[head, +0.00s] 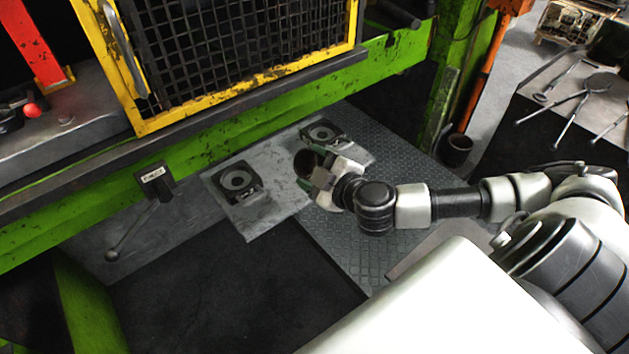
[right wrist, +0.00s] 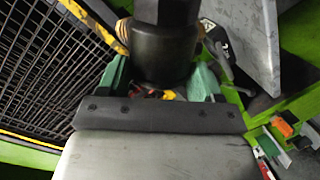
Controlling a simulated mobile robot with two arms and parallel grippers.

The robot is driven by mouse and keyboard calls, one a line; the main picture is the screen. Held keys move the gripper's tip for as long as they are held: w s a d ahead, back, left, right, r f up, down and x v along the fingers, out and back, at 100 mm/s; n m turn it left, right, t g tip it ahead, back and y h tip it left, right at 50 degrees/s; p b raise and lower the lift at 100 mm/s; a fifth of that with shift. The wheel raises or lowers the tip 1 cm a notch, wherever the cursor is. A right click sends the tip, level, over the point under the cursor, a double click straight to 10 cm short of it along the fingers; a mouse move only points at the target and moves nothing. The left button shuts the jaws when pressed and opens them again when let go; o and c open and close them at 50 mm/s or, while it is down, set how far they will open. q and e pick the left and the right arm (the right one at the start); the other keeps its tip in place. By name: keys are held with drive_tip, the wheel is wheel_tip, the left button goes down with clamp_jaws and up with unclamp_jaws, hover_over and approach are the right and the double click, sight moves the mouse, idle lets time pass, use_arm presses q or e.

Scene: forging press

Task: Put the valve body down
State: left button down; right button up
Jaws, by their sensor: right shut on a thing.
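My right gripper (head: 314,174) is shut on the valve body (head: 307,161), a dark, round piece with an open top. The piece is over the right part of the light metal plate (head: 268,210), between two dark square seats with round rings. One seat (head: 238,182) is to the left of it and the other seat (head: 321,133) is just behind it. Whether the piece touches the plate cannot be told. In the right wrist view the dark valve body (right wrist: 165,42) stands between the green fingers (right wrist: 160,78). My left gripper is out of view.
The green press with its yellow-framed mesh guard (head: 235,50) rises behind the plate. A lever (head: 135,228) hangs at its front left. A bench with tongs (head: 570,105) is at the right. A dark cup-like part (head: 457,148) stands by the press's right post.

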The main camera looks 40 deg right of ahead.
wheel_tip(320, 180, down, 4)
drive_tip(key=shift+r+b, duration=0.25)
drive_tip(key=shift+b, duration=0.1)
drive_tip(key=shift+f, duration=0.15)
drive_tip(key=o, duration=1.4)
drive_tip(key=shift+s+f, duration=0.1)
drive_tip(key=shift+f, duration=0.05)
drive_tip(key=b+v, duration=0.1)
drive_tip(key=v, duration=1.1)
